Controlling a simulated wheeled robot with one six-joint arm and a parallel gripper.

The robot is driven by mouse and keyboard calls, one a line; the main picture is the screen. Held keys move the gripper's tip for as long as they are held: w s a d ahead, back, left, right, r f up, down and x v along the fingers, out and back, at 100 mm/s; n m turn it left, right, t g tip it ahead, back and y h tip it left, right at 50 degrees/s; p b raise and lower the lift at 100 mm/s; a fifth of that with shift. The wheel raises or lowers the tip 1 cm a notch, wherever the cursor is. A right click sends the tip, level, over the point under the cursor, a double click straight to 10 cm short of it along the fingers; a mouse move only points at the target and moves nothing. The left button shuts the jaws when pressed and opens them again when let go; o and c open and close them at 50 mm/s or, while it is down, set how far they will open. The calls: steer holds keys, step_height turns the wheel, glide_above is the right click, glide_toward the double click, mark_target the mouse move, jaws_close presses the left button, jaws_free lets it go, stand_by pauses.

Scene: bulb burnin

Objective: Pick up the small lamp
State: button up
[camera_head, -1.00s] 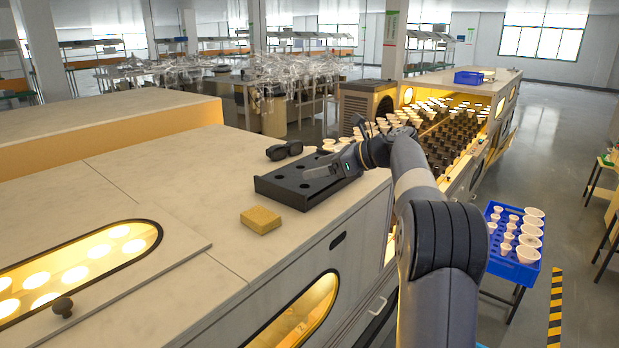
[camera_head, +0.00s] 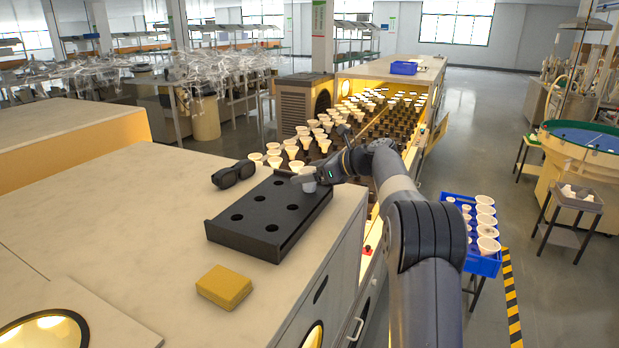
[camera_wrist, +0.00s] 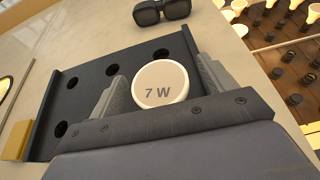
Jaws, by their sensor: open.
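The lamp's lower part is hidden.
Dark goggles (camera_head: 234,174) lie behind the holder and a yellow sponge (camera_head: 224,287) in front. The holder's other holes look empty. A rack of lamps (camera_head: 370,125) stands beyond; a blue crate of lamps (camera_head: 485,262) is at right.

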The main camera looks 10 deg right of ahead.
steer(key=shift+x, duration=0.85)
steer(key=shift+r, duration=0.1)
steer(key=c, duration=1.1)
